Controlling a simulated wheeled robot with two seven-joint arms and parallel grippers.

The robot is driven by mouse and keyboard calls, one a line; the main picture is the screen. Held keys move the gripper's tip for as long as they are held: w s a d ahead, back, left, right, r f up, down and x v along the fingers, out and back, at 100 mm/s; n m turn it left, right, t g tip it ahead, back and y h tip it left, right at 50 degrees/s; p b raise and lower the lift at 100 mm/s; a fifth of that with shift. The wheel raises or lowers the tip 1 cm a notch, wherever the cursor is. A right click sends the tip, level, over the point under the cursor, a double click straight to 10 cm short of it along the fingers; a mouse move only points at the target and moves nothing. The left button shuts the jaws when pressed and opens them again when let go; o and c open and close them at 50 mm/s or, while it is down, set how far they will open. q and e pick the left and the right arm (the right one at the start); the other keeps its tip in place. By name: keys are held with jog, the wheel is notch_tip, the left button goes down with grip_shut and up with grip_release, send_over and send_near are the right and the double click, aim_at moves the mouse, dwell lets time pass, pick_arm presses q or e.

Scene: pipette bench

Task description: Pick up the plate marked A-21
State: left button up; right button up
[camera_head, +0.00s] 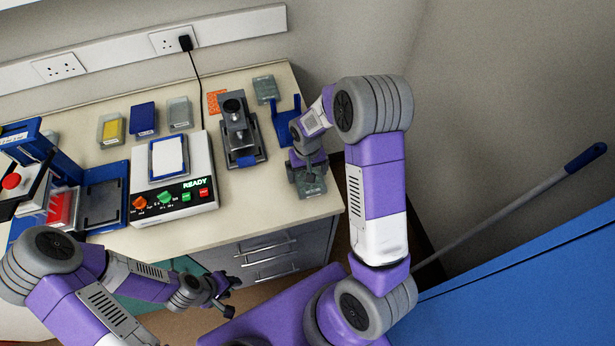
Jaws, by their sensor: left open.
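Several small plates lie on the bench, and I cannot read an A-21 mark on any of them. They are a yellow-topped plate (111,129), a blue plate (143,119), a clear grey plate (179,113) and a grey-green plate (265,88) at the back. Another grey-green plate (312,187) is at the bench's right front corner, partly hidden by my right gripper (306,172). That gripper points down over it; its fingers are hidden, so I cannot tell whether they hold it. My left gripper (222,293) is open and empty, in front of the bench and away from the plates.
A white device (200,215) reading READY, with a white-and-blue pad (168,157) on top, stands mid-bench. A microscope-like instrument (239,135), an orange rack (216,101) and a blue holder (287,124) are right of it. A blue machine (105,195) stands left. Drawers (270,255) are below.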

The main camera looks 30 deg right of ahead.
jog(key=shift+c, duration=0.2)
jog(key=c, duration=0.7)
jog(key=shift+r, duration=0.1)
notch_tip(320, 180, up, 10)
jog(key=shift+f+p, duration=0.1)
jog(key=shift+p, duration=0.35)
jog(key=shift+r+p, duration=1.2)
jog(key=shift+r, duration=0.3)
